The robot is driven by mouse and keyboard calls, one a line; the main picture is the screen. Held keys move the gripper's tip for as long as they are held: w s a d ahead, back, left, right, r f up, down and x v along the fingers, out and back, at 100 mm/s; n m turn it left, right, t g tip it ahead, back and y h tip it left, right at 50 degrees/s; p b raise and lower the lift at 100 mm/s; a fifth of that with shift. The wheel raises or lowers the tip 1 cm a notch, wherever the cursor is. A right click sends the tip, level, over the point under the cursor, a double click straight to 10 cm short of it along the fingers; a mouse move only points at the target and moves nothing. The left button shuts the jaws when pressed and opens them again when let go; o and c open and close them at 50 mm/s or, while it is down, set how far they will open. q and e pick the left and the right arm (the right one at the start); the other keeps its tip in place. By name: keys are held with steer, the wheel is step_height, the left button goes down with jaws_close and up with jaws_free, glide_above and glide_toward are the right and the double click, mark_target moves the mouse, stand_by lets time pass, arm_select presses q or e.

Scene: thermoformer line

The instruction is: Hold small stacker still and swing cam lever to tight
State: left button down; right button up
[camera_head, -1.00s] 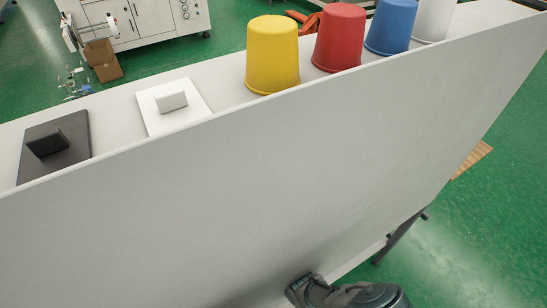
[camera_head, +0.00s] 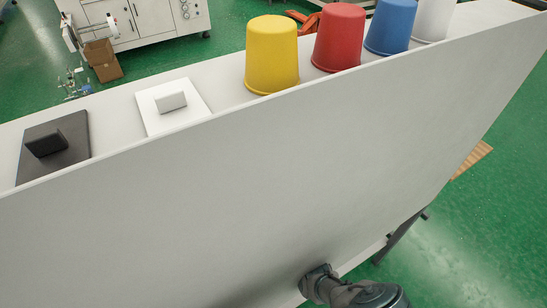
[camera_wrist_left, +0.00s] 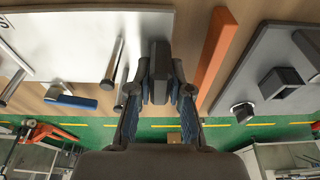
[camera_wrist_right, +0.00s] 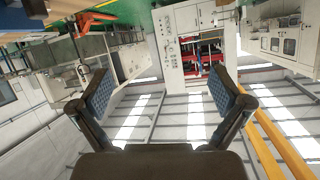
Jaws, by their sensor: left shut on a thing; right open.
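In the left wrist view my left gripper (camera_wrist_left: 160,90) is shut on a dark grey upright block (camera_wrist_left: 158,60). A blue-handled lever (camera_wrist_left: 72,100) sits at the edge of a white board to its left. I cannot tell for sure which thing is the small stacker or the cam lever. My right gripper (camera_wrist_right: 162,92) is open, with nothing between its fingers. In the head view part of an arm, likely my right one, shows at the bottom, in front of the white panel (camera_head: 250,180). The panel hides what is behind and below it, and my left gripper is out of that view.
Yellow (camera_head: 272,55), red (camera_head: 338,38), blue (camera_head: 390,26) and white cups stand on the panel's top ledge, with white (camera_head: 172,105) and black (camera_head: 54,145) plates. An orange bar (camera_wrist_left: 215,55) lies right of my left gripper. Metal pegs (camera_wrist_left: 115,65) are left of it.

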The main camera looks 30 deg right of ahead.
steer(key=shift+d+r, duration=0.1)
steer(key=shift+d, duration=0.6)
